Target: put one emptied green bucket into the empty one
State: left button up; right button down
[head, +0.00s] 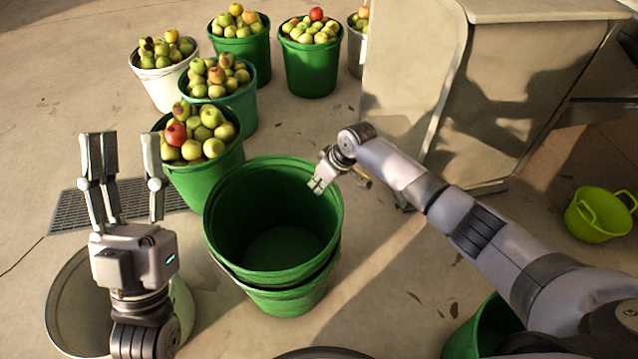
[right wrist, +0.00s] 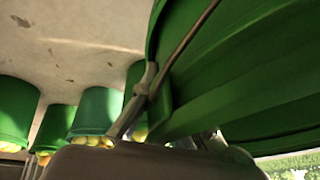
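Two empty green buckets stand nested at the centre of the head view. The upper green bucket (head: 268,190) sits inside the lower green bucket (head: 290,302), whose rim shows just below it at the front. My right gripper (head: 322,180) is at the upper bucket's right rim, with finger parts at the rim. In the right wrist view a finger lies against the green bucket wall (right wrist: 250,60); whether it is shut on the rim is unclear. My left gripper (head: 126,148) is open and empty, left of the buckets, fingers pointing away.
Apple-filled buckets (head: 205,175) stand behind, the nearest close to the nested pair. A pale empty container (head: 60,300) is under my left arm. A grey trailer or machine (head: 500,95) stands right, a lime tub (head: 598,215) far right. Another green bucket (head: 480,330) shows at lower right.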

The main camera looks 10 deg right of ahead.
jog(key=shift+a+r, duration=0.1)
jog(key=c, duration=1.7)
grip_release()
jog(key=shift+s+f, duration=0.1)
jog(key=shift+f, duration=0.1)
jog(key=v, duration=1.2)
jog(key=shift+r, duration=0.1)
